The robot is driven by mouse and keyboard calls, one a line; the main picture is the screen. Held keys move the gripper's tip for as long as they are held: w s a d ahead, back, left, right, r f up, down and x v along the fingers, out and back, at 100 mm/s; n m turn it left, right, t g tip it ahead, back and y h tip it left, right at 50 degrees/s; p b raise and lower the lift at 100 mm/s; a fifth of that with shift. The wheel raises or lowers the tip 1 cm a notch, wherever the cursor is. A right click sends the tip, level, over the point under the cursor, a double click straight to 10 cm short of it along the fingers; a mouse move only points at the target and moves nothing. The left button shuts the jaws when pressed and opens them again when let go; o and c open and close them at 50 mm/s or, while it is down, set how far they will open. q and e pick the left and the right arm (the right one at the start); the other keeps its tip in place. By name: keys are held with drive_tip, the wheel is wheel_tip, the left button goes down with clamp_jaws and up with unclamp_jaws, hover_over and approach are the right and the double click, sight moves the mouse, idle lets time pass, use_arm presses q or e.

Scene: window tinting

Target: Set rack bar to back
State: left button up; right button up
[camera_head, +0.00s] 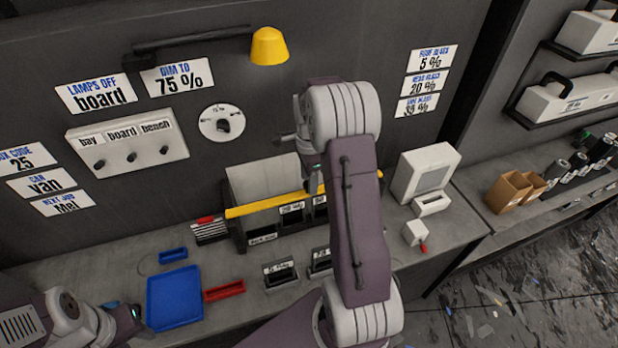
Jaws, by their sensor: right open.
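A dark rack (240,236) stands on the grey bench against the wall, with a yellow bar (262,205) along its upper front. A pale panel or roll (262,180) sits behind the bar, and labelled slots are below it.
A blue tray (174,298), a red tray (224,290) and labelled small holders (281,276) stand on the bench front. A white monitor-like box (424,172) is at right. A yellow lamp (269,46) hangs above the rack. Switches (127,145) and a dial (222,123) are on the wall.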

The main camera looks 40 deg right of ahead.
drive_tip(key=shift+w+a, duration=0.1)
drive_tip(key=shift+a, duration=0.05)
clamp_jaws()
idle(1.3)
